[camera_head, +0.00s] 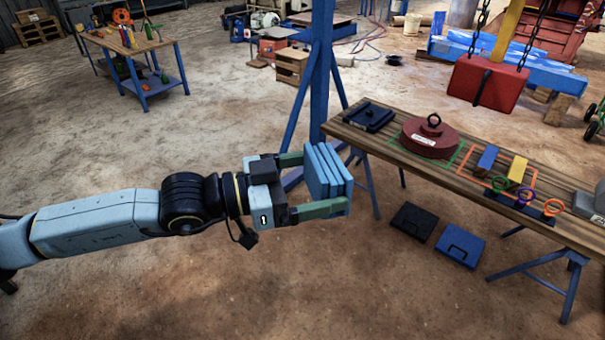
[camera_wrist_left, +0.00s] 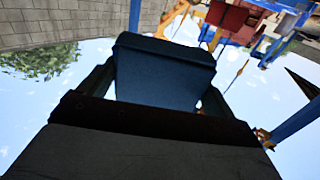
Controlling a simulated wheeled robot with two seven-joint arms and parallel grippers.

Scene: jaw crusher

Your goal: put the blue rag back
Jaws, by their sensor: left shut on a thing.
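The blue rag (camera_head: 330,172) looks like a thick folded stack of light blue layers. My left gripper (camera_head: 322,182) is shut on it, with one green finger on each side. It holds the rag in the air, left of the wooden trestle table (camera_head: 388,143) in the head view. In the left wrist view a dark blue block-like shape, seemingly the rag (camera_wrist_left: 165,75), fills the space between the fingers. My right gripper is in neither view.
On the table are a dark tray (camera_head: 367,116), a red round weight (camera_head: 430,137), a blue block (camera_head: 487,158), a yellow block (camera_head: 517,169) and coloured rings. A blue post (camera_head: 318,70) stands behind the gripper. Two flat cases (camera_head: 459,245) lie on the ground.

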